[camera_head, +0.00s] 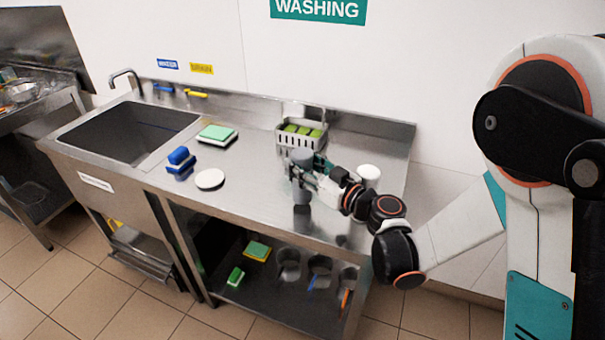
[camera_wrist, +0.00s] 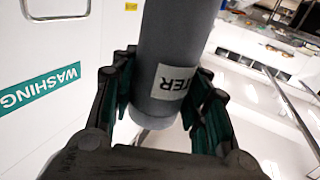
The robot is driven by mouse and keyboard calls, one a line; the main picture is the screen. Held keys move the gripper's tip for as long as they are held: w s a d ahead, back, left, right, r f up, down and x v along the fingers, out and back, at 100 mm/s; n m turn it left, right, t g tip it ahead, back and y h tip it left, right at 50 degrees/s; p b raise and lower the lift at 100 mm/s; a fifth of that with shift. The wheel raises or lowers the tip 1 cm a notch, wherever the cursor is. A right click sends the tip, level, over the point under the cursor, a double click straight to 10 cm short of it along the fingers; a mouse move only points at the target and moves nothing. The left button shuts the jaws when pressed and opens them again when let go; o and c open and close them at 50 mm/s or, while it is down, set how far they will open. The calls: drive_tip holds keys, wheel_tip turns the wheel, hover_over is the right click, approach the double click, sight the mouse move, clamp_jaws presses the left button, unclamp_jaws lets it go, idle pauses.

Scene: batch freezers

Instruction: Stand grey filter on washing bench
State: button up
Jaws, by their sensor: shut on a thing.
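The grey filter (camera_head: 301,161) is a grey cylinder, held roughly upright over the right part of the steel washing bench (camera_head: 255,185). In the wrist view the filter (camera_wrist: 172,45) fills the middle, with a white label ending in "TER". My gripper (camera_head: 303,172) is shut around the filter, its dark green-padded fingers on both sides; the fingers (camera_wrist: 160,100) also show in the wrist view. A dark patch, perhaps a reflection, lies on the bench below the filter. I cannot tell whether the filter's base touches the bench.
A grey basket (camera_head: 300,141) with green-yellow sponges stands behind the filter. A white round thing (camera_head: 368,173) is to the right. A white disc (camera_head: 209,179), a blue brush (camera_head: 181,160) and a green block (camera_head: 217,134) lie left. The sink (camera_head: 128,131) is far left. Bench room between disc and filter is clear.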

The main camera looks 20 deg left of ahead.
drive_tip(key=shift+f, duration=0.85)
drive_tip(key=shift+r, duration=0.1)
drive_tip(key=o, duration=0.8)
drive_tip(key=shift+f+b, duration=0.2)
drive_tip(key=shift+b, duration=0.1)
drive_tip(key=o, duration=0.5)
drive_tip(key=shift+c, duration=0.2)
